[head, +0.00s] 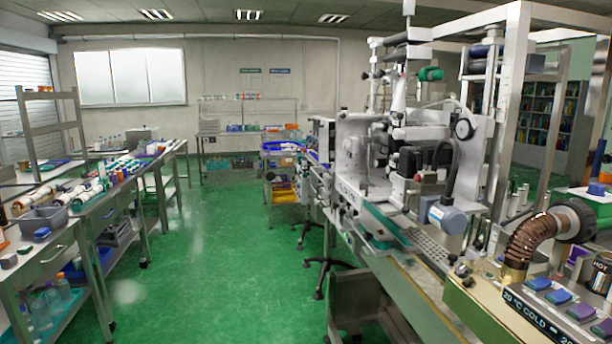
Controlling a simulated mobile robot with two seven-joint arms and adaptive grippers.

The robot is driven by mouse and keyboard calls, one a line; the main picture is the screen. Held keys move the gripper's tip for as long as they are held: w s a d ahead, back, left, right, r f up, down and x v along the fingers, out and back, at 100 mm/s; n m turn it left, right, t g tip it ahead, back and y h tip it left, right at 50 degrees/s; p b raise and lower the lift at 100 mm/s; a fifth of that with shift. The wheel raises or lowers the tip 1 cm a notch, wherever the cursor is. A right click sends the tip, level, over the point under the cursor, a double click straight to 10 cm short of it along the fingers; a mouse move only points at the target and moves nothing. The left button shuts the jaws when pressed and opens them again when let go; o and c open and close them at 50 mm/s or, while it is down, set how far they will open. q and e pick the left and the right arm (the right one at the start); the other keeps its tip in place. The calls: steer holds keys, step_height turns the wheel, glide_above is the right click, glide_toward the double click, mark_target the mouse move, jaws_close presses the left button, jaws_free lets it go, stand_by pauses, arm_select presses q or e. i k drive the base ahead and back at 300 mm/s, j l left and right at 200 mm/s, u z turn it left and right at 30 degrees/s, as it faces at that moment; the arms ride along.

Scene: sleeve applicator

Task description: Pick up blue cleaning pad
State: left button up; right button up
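A small blue block (41,234), which may be the blue cleaning pad, lies on the left workbench (28,262) near its front edge, beside a grey bin. Several blue and purple pad-like pieces (558,297) sit in a row on the panel at the lower right. I cannot tell for sure which of these is the cleaning pad. Neither of my grippers is in view, and nothing is seen being held.
The sleeve applicator machine (400,165) and its conveyor (425,300) fill the right side. A brown ribbed hose (525,245) arches over the lower-right panel. A grey bin (44,217) stands on the left bench. The green floor aisle (215,260) between is clear.

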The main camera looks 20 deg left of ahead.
mark_target(42, 233)
steer(key=u, duration=3.9)
